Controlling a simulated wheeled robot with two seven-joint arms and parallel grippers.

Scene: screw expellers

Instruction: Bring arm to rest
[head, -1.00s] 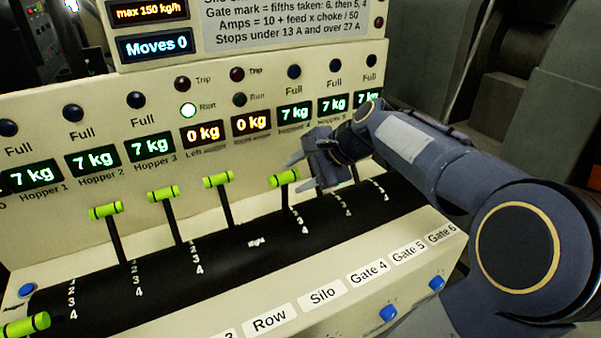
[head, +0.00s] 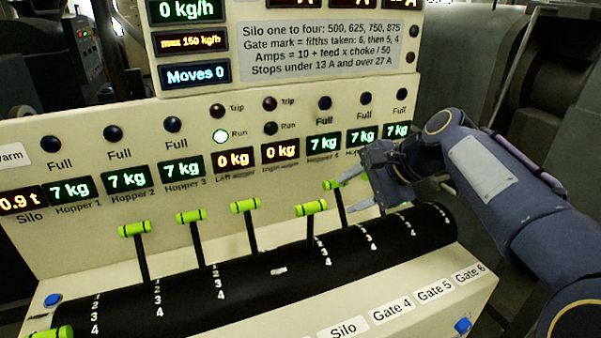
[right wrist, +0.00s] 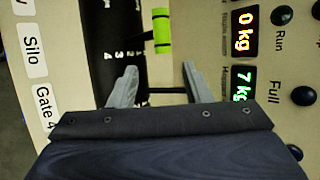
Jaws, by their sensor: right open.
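My right gripper (head: 357,192) is open in front of the console's right half, at the right-hand levers. In the right wrist view its two fingers (right wrist: 157,82) are spread, with no handle held between them. A lever with a lime-green handle (head: 335,184) shows just left of the fingers in the head view; I cannot tell whether they touch. Another green handle (head: 311,208) is lower left of it. A green handle also shows beyond the fingertips in the right wrist view (right wrist: 162,30). My left gripper is not in view.
The cream console (head: 70,255) carries a black curved lever housing (head: 278,270) with more green-handled levers (head: 190,216) to the left. Above are lit displays (head: 126,178) and lamps. Blue buttons (head: 463,325) sit on the front. Dark machinery stands behind on the right.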

